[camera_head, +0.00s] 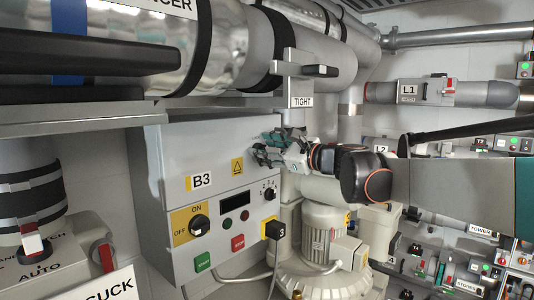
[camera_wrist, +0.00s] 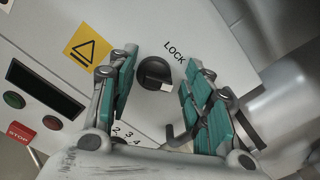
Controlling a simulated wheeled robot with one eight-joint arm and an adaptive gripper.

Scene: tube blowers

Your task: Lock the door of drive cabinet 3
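Drive cabinet 3 is the light grey box (camera_head: 207,150) labelled B3, left of centre in the head view. Its door also fills much of the wrist view (camera_wrist: 130,25). A round black lock knob (camera_wrist: 154,73) with a white mark sits beside the word LOCK in the wrist view. In the head view my gripper hides this knob. My gripper (camera_head: 262,150) is at the upper right of the door. In the wrist view my gripper (camera_wrist: 158,92) has its teal-padded fingers apart, one on each side of the knob. Contact with the knob cannot be told.
A motor (camera_head: 325,230) stands right of the cabinet. Large pipes (camera_head: 310,60) and a shelf edge lie above it.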

